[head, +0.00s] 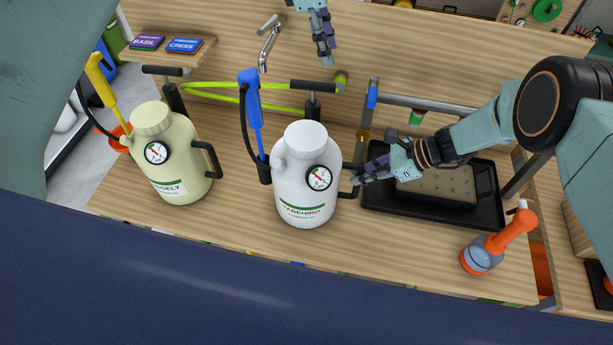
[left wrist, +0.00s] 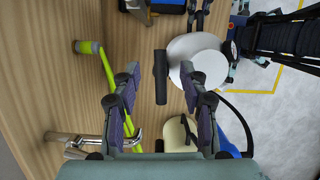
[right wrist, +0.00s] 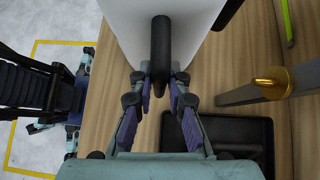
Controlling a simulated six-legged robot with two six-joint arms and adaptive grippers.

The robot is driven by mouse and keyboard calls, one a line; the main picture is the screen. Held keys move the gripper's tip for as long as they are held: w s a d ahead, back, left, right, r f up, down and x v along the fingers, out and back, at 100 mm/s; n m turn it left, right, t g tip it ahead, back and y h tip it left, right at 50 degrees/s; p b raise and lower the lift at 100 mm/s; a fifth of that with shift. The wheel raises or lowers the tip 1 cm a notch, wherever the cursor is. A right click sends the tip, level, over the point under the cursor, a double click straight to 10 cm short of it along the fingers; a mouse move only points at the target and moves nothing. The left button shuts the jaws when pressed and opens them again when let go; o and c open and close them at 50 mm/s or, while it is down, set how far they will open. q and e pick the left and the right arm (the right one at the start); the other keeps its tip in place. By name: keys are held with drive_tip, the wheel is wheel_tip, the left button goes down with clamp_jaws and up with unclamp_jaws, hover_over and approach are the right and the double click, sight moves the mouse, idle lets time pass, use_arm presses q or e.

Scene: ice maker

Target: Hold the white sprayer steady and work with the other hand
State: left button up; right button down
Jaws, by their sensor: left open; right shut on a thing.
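The white sprayer (head: 300,205) stands upright on the wooden table in the middle of the head view. It has a round gauge, a blue spray wand (head: 251,95) at its left and a black side handle (right wrist: 161,40). My right gripper (head: 357,180) is shut on that side handle; its fingers close around it in the right wrist view (right wrist: 160,76). My left gripper (head: 325,58) is open and empty at the top, beyond the sprayer. The sprayer's black pump handle (head: 313,87) stands behind its body; in the left wrist view it appears between the open fingers (left wrist: 160,75), apart from them.
A cream sprayer (head: 180,165) with a yellow wand stands at the left. A black tray (head: 485,215) lies to the right under my right arm, and an orange spray bottle (head: 485,252) stands near the front edge. A tap (head: 268,45) and green hose (head: 215,85) are behind.

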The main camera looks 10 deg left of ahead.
use_arm(q)
drive_tip(key=shift+r, duration=2.45)
wheel_tip(320, 180, up, 7)
use_arm(e)
drive_tip(key=c, duration=1.4)
unclamp_jaws()
drive_tip(key=shift+o, duration=0.2)
